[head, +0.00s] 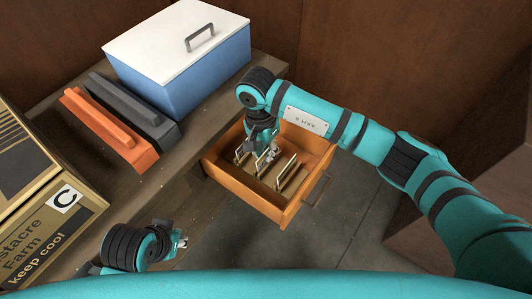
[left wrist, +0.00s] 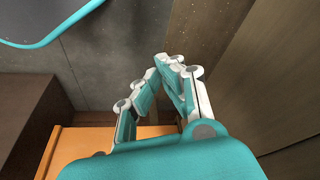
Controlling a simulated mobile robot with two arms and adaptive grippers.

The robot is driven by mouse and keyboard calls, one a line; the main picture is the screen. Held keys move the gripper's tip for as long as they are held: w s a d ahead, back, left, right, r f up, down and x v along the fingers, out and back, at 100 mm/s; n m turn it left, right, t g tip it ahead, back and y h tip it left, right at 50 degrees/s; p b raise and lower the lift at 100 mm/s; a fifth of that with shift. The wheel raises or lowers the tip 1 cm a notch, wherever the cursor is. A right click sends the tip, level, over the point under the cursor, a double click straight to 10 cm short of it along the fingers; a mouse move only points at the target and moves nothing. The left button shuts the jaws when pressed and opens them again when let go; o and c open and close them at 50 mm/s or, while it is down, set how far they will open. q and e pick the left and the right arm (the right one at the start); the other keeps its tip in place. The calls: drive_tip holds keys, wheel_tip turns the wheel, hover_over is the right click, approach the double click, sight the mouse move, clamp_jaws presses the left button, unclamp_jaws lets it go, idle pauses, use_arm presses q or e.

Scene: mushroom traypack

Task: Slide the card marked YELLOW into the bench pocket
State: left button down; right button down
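An open orange drawer (head: 228,176) holds upright cards or dividers with pale edges, one at the right (head: 287,171). No YELLOW mark is legible. My right gripper (head: 269,150) points down into the drawer among these cards; whether its fingers are apart or hold a card is too small to tell. My left gripper (head: 182,241) is low at the bench's front edge, away from the drawer. In the left wrist view its fingers (left wrist: 172,62) converge at the tips with nothing between them. I cannot make out a bench pocket for certain.
On the bench (head: 180,192) stand a blue box with a white lid (head: 175,75), a dark grey block (head: 130,108), an orange block (head: 108,132) and a carton marked C (head: 45,215). The drawer has a front handle (head: 318,188). Open floor (head: 340,235) lies in front.

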use_arm(q)
drive_tip(key=shift+w, duration=0.15)
use_arm(e)
drive_tip(key=shift+f, duration=0.25)
drive_tip(key=c, duration=2)
unclamp_jaws()
drive_tip(key=shift+f, duration=0.1)
drive_tip(key=o, duration=0.5)
use_arm(q)
drive_tip(key=shift+w+d+t, duration=0.2)
drive_tip(key=shift+w+t, duration=0.2)
drive_tip(key=shift+w, duration=0.15)
